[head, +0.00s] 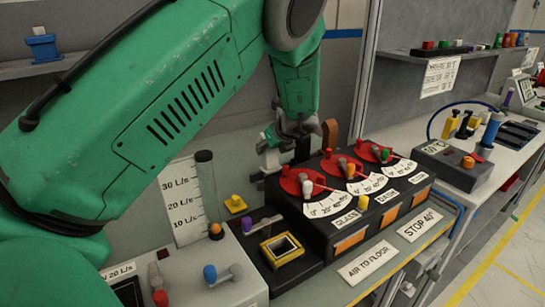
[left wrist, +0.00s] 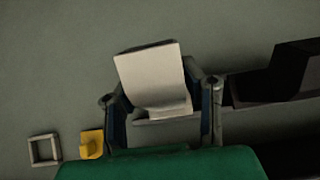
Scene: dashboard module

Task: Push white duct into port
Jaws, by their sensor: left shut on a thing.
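The white duct (left wrist: 152,76) is a pale block between the two fingers of my left gripper (left wrist: 162,112) in the left wrist view. In the head view the left gripper (head: 287,138) points down behind the dashboard module, shut on the white duct (head: 269,160), which is partly hidden by the fingers and the module. A square grey frame with an opening (left wrist: 32,151) lies at the lower left of the wrist view, apart from the duct. A yellow-rimmed square opening (head: 264,251) sits on a black box at the front. I cannot tell which opening is the port. My right gripper is not in view.
The black module with red dials (head: 318,202) stands close beside the left gripper. A yellow block (head: 236,203) lies on the grey surface, left of the module. A clear tube (head: 207,185) stands left of that. A grey panel with knobs (head: 225,262) is at the front left.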

